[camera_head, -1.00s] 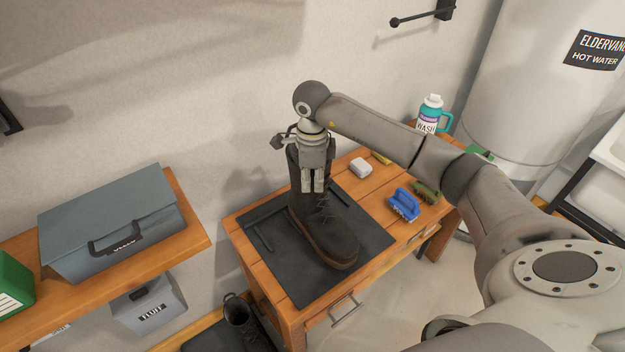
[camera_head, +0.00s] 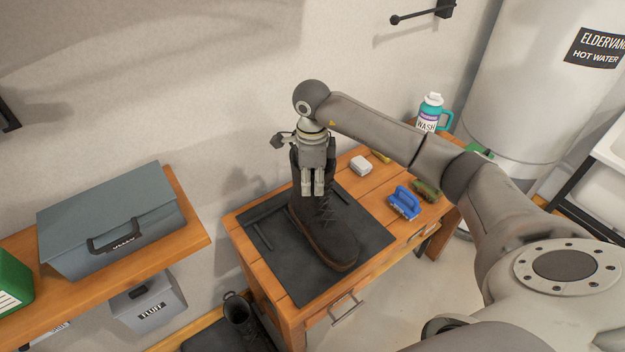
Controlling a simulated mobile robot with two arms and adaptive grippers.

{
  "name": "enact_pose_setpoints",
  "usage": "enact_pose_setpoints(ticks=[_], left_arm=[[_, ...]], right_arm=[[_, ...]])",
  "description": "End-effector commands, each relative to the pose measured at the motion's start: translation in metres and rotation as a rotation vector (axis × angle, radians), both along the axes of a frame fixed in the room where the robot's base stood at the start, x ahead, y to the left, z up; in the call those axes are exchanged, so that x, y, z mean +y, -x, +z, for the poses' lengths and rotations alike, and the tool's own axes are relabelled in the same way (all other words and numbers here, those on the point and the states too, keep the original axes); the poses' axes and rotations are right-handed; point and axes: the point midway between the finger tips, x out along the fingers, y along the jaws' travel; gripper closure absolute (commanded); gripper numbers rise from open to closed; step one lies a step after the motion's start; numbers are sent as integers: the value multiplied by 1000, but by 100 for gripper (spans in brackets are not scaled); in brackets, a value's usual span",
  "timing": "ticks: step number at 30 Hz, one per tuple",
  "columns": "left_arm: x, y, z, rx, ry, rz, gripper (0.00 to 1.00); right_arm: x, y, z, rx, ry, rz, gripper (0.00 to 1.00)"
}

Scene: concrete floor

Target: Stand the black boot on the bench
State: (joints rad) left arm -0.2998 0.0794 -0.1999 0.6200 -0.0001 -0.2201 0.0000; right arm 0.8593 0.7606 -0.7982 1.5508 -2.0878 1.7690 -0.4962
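The black boot (camera_head: 332,236) stands upright on a dark mat (camera_head: 285,272) on the wooden bench (camera_head: 245,253). Its toe points toward the lower right and its laces face me. My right gripper (camera_head: 313,188) points down at the boot's shaft, its two fingers close together and shut on the upper shaft. The gripper hides part of the shaft and its opening. My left gripper is not in view.
A blue brush (camera_head: 404,203), a green brush (camera_head: 426,190), a white block (camera_head: 360,165) and a wash bottle (camera_head: 432,113) occupy the bench's right part. A grey toolbox (camera_head: 110,225) sits on the left shelf.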

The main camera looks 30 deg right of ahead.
Motion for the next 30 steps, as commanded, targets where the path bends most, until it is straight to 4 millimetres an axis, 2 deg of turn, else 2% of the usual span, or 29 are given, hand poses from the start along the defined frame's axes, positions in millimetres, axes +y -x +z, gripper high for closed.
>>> enact_pose_setpoints(ticks=[1, 2, 3, 6, 15, 21, 30], left_arm=[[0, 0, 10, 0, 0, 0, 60], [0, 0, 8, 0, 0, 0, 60], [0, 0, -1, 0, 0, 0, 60], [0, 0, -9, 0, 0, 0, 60], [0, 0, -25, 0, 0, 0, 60], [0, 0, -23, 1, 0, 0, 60], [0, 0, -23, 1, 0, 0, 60]], right_arm=[[0, 0, 11, -2, -1, 0, 73], [0, -1, 13, -4, -1, 0, 73], [0, -2, 18, -9, -1, 1, 73], [0, -2, 41, -10, 0, 1, 73], [0, -1, 107, -5, 1, 0, 73], [1, 0, 123, -2, 0, 0, 73], [1, 1, 126, 0, 0, 0, 73]])
